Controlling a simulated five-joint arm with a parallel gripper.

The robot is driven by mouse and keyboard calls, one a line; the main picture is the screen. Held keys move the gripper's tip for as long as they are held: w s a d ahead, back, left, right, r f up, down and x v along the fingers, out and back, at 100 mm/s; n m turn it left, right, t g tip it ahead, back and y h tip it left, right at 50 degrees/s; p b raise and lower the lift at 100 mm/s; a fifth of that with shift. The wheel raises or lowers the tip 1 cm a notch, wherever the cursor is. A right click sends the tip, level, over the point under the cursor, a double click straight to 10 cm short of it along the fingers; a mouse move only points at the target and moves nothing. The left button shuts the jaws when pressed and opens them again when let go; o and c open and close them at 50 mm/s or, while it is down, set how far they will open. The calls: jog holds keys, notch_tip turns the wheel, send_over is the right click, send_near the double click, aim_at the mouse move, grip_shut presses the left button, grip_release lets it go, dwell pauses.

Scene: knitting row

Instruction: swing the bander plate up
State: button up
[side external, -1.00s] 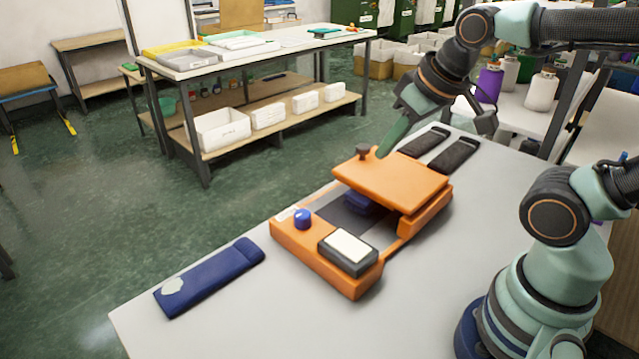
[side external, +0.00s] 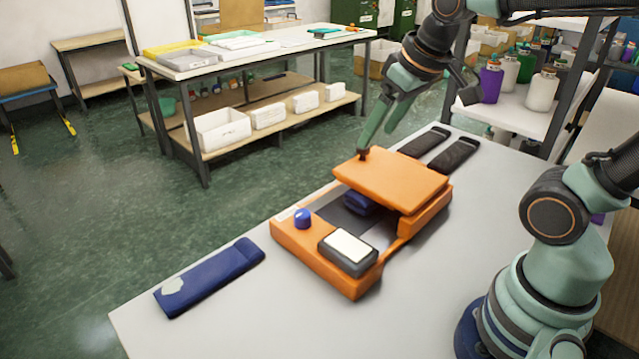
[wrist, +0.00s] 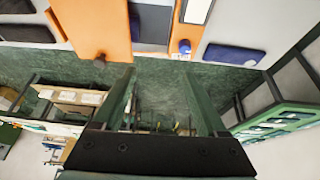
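The orange bander (side external: 290,247) stands on the light grey table. Its flat orange plate (side external: 393,180) lies over the back part, with a gap beneath its near edge. A small dark knob (side external: 362,155) stands at the plate's left corner and also shows in the wrist view (wrist: 100,58). A dark blue piece (side external: 360,202) is partly hidden under the plate. My gripper (side external: 377,140) is open and empty, with its fingers pointing down by the knob. In the wrist view my gripper (wrist: 157,75) has its fingers apart, and the knob is left of both. Contact with the knob cannot be told.
The bander carries a blue dial (side external: 302,218) and a dark box with a white top (side external: 348,250). A folded navy textile (side external: 210,278) lies front left. Two black textiles (side external: 440,148) lie behind the bander. The table's left edge is close to the knob.

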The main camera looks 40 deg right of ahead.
jog(key=w+d+g, duration=0.2)
jog(key=w+d, duration=0.5)
jog(key=w, duration=0.2)
jog(key=w+d+f+g, duration=0.1)
jog(key=w+d+f, duration=0.1)
jog(key=d, duration=0.1)
jog(key=w+d+f+g, duration=0.1)
jog(key=w+d+f, duration=0.1)
jog(key=d+f, duration=0.1)
jog(key=w+d+f+g, duration=0.1)
jog(key=w+d+f, duration=0.1)
jog(key=w+d, duration=0.1)
jog(key=shift+d+f, duration=0.2)
jog(key=shift+d, duration=0.35)
jog(key=shift+w+d+f, duration=0.1)
jog(key=shift+d+f, duration=0.15)
jog(key=shift+f, duration=0.2)
notch_tip(320, 180, down, 10)
jog(key=shift+r, duration=0.25)
